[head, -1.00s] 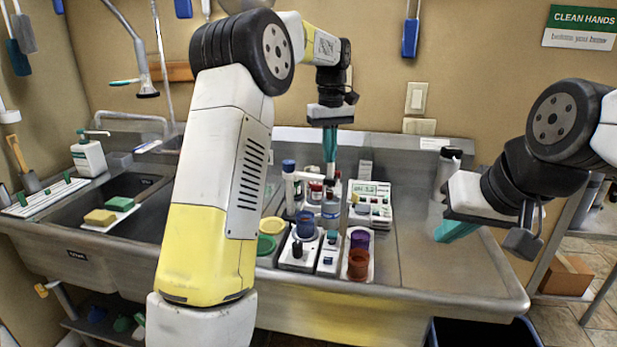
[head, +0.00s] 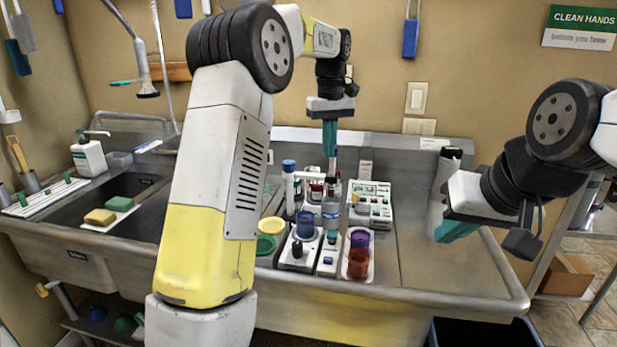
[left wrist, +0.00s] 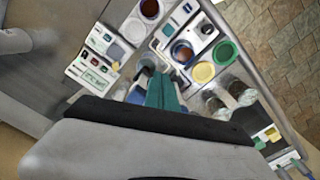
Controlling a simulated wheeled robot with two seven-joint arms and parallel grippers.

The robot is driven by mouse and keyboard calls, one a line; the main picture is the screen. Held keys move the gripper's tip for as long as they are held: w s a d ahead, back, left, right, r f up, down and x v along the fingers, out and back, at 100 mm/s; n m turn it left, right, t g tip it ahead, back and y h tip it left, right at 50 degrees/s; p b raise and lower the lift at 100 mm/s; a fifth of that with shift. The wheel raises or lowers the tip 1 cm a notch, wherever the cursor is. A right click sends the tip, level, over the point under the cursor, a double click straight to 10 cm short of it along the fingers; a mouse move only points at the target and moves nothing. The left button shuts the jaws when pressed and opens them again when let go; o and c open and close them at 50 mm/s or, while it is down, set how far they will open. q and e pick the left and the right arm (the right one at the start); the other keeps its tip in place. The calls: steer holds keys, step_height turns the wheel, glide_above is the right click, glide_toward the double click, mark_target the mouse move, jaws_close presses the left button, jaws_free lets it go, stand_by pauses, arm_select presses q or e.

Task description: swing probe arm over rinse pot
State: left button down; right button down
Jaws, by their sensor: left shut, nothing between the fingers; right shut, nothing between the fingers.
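My left gripper (head: 330,154) is shut and empty, its teal fingers pointing down above the instruments on the steel counter. In the left wrist view its fingertips (left wrist: 163,80) hang over the cluster between the meter and the pots. A thin grey upright piece (head: 332,172) shows just below the fingertips; I cannot tell if it is part of the probe arm, or if they touch. I cannot tell which is the rinse pot. My right gripper (head: 455,231) is shut and empty.
A white meter (head: 371,190) stands behind the pots. A clear bottle (head: 330,214) and a blue-capped bottle (head: 289,182) stand close by. The counter (head: 420,272) is clear at right.

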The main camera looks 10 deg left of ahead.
arm_select(q)
step_height(320, 180, up, 4)
steer(key=shift+r, duration=0.1)
stand_by(0.4)
stand_by(1.5)
